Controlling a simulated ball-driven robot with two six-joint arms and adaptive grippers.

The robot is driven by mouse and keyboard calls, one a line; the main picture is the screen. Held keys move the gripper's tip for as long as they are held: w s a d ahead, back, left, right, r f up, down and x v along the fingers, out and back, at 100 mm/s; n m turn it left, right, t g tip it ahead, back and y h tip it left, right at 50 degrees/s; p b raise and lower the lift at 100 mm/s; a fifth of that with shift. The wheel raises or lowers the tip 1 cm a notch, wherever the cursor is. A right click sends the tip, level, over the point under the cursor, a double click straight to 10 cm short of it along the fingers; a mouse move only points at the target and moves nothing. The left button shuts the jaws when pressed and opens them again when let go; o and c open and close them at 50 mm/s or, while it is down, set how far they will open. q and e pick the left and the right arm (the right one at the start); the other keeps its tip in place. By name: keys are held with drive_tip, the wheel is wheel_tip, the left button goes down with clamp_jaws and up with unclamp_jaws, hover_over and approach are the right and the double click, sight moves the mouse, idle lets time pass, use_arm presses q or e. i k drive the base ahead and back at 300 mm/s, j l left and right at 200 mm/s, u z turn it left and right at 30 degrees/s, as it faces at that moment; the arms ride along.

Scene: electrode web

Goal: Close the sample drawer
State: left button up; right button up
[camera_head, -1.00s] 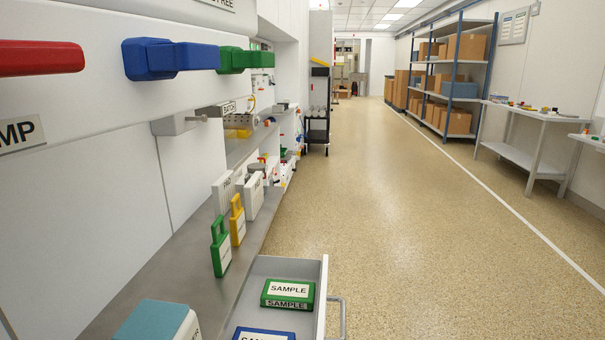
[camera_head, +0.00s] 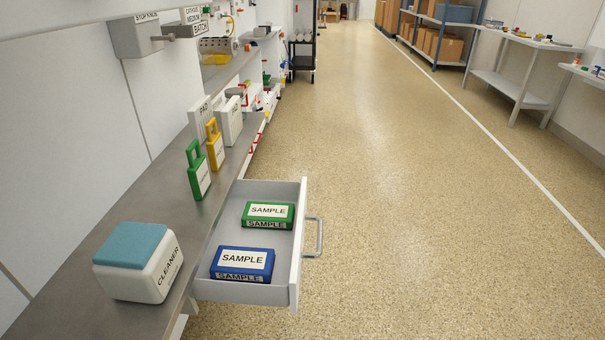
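The sample drawer (camera_head: 292,262) is pulled out from under the counter at the lower middle of the head view. Its metal handle (camera_head: 319,237) is on the right side of its white front, facing the aisle. Inside lie a green box labelled SAMPLE (camera_head: 268,215) and, nearer to me, a blue box labelled SAMPLE (camera_head: 242,263). Neither of my grippers shows in the head view.
On the steel counter (camera_head: 150,213) stand a CLEANER box with a blue top (camera_head: 140,262), green (camera_head: 198,172) and yellow (camera_head: 215,146) handled tags and white PAD blocks (camera_head: 229,122). A black cart (camera_head: 302,55) stands farther back. The aisle floor right of the drawer is clear.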

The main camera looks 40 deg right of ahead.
sight(282, 290)
drive_tip(key=k+l+z, duration=0.1)
drive_tip(key=z, duration=0.35)
drive_tip(key=l+z, duration=0.15)
drive_tip(key=z, duration=0.3)
